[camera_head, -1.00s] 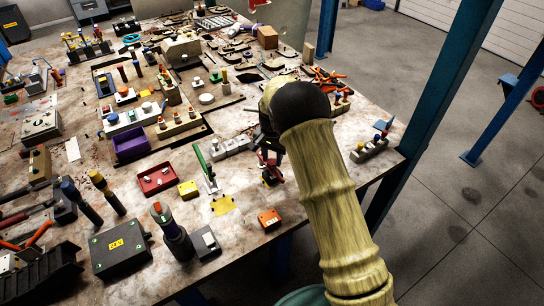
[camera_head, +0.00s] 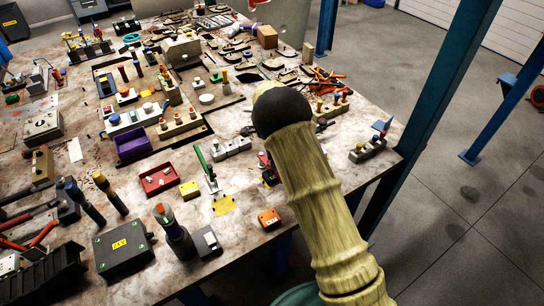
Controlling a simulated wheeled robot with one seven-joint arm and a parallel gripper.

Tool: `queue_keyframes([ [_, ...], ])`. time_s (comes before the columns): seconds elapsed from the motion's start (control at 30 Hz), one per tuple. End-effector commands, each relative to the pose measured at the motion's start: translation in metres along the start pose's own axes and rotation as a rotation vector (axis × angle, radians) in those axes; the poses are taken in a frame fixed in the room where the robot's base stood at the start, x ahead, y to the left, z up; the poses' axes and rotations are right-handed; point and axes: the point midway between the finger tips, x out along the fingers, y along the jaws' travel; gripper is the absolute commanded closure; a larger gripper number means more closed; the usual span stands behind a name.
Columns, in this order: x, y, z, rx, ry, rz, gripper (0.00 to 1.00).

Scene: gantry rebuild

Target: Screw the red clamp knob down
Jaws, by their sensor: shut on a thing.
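A small red clamp part (camera_head: 266,168), which I take to be the clamp with the red knob, stands on the workbench (camera_head: 240,262) just left of my forearm. Only a narrow strip of it shows. Its knob cannot be made out. My arm's dark joint and pale yellow link cover the spot above and right of it. My gripper is hidden behind my arm, so its jaws and what they touch do not show.
A green-handled toggle clamp (camera_head: 206,168), a grey block row (camera_head: 231,148) and a yellow plate (camera_head: 224,206) stand left of the red part. An orange block (camera_head: 269,219) lies nearer. A blue post (camera_head: 430,110) rises beyond the bench's right edge.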

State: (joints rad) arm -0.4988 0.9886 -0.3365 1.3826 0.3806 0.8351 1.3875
Motion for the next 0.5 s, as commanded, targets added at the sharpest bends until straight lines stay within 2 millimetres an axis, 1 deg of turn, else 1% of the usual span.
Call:
queue_keyframes([
  [0.03, -0.0057, -0.0032, 0.0016, 0.030, -0.002, -0.011, 0.86],
  [0.3, -0.0049, -0.0032, 0.0020, 0.149, -0.003, -0.011, 0.86],
  [0.5, -0.0047, -0.0033, 0.0021, 0.176, -0.004, -0.011, 0.86],
])
